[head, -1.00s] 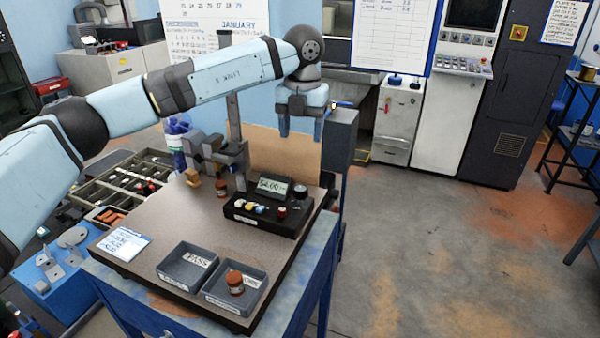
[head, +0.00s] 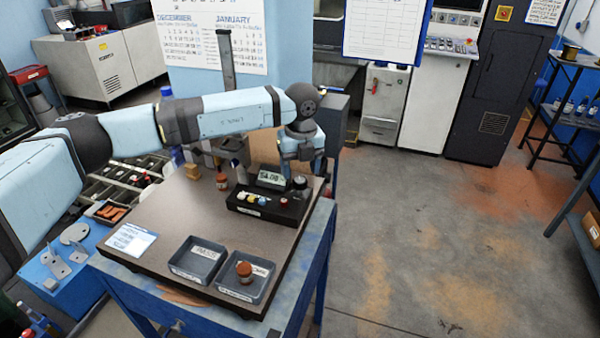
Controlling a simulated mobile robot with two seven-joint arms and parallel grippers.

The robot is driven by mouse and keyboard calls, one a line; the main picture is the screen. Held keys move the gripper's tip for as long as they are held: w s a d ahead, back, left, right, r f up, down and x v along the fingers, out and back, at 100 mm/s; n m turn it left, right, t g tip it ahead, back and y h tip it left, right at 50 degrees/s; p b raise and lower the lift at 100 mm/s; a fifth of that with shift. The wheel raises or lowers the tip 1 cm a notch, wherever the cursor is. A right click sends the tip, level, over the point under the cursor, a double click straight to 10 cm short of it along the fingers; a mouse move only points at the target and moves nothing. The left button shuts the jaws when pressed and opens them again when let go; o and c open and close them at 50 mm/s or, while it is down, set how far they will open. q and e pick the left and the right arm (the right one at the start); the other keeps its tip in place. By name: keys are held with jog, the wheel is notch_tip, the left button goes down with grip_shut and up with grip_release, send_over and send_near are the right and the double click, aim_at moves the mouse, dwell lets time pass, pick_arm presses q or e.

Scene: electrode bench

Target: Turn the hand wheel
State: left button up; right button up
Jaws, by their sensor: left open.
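My left gripper (head: 301,172) points down over the right end of a black instrument box (head: 266,203), with its two fingers apart. A dark round knob (head: 299,183) sits on the box, just below and between the fingertips; contact cannot be told. I cannot make out a clear hand wheel. A grey press-like stand (head: 226,60) rises behind the bench plate, and its lower part is largely hidden by my left arm. My right gripper is not in view.

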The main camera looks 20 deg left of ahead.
aim_at(300, 179)
pick_arm(q)
notch_tip(300, 179, down, 3)
jog(key=shift+r, duration=0.1)
jog(key=shift+f, duration=0.2)
jog(key=c, duration=0.9)
